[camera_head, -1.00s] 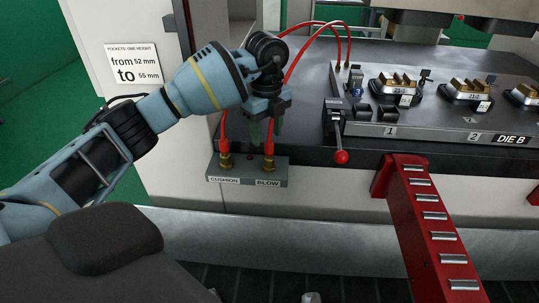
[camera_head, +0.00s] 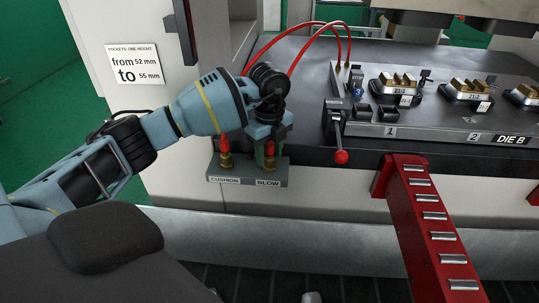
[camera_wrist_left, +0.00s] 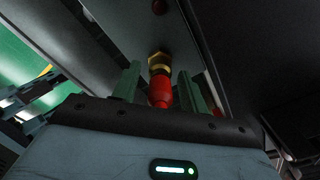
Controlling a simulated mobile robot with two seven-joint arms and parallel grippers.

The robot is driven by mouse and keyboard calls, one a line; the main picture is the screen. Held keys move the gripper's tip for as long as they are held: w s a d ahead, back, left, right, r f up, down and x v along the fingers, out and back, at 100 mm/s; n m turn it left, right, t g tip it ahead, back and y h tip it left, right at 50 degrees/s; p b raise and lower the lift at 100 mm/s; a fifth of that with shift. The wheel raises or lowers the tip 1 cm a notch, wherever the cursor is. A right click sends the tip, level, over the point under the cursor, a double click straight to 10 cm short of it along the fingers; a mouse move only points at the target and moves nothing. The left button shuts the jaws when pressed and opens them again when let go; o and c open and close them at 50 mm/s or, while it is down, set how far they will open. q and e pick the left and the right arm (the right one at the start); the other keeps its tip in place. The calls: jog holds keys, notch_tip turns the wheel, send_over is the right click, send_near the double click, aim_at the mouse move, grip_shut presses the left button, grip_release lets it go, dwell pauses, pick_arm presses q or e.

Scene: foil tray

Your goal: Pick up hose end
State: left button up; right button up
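Two red hose ends stand upright on brass fittings of a grey block (camera_head: 246,180) labelled CUSHION and BLOW. My left gripper (camera_head: 269,154) points down over the BLOW hose end (camera_head: 269,149), its green fingers either side of it. In the left wrist view the red BLOW hose end (camera_wrist_left: 161,91) and its brass fitting (camera_wrist_left: 159,64) lie between the fingers of the left gripper (camera_wrist_left: 158,82). The fingers are apart, with a gap visible on the left side. The CUSHION hose end (camera_head: 225,150) is just left of the gripper. My right gripper is out of view.
Red hoses (camera_head: 300,50) arch from the die plate towards the block, partly hidden by my arm. A lever with a red knob (camera_head: 341,157) stands to the right. A red roller rail (camera_head: 425,220) juts forward at the right. A dark press bed (camera_head: 300,110) lies behind.

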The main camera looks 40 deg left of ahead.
aim_at(269, 145)
pick_arm(q)
grip_shut()
jog(key=shift+r, duration=0.1)
jog(key=shift+w+r, duration=0.1)
jog(key=shift+r, duration=0.4)
jog(key=shift+s+d+r, duration=0.1)
jog(key=shift+s+r, duration=0.15)
jog(key=shift+r, duration=0.35)
jog(key=shift+s+d+r, duration=0.1)
jog(key=shift+s+r, duration=0.1)
jog(key=shift+r, duration=0.4)
jog(key=s+d, duration=0.3)
jog(key=s, duration=0.4)
jog(key=s+d+r, duration=0.1)
jog(key=s+d, duration=0.2)
jog(key=s, duration=0.3)
jog(key=shift+s+d+r, duration=0.2)
jog(key=shift+s+d, duration=0.1)
jog(key=shift+s, duration=0.05)
jog(key=shift+w, duration=0.1)
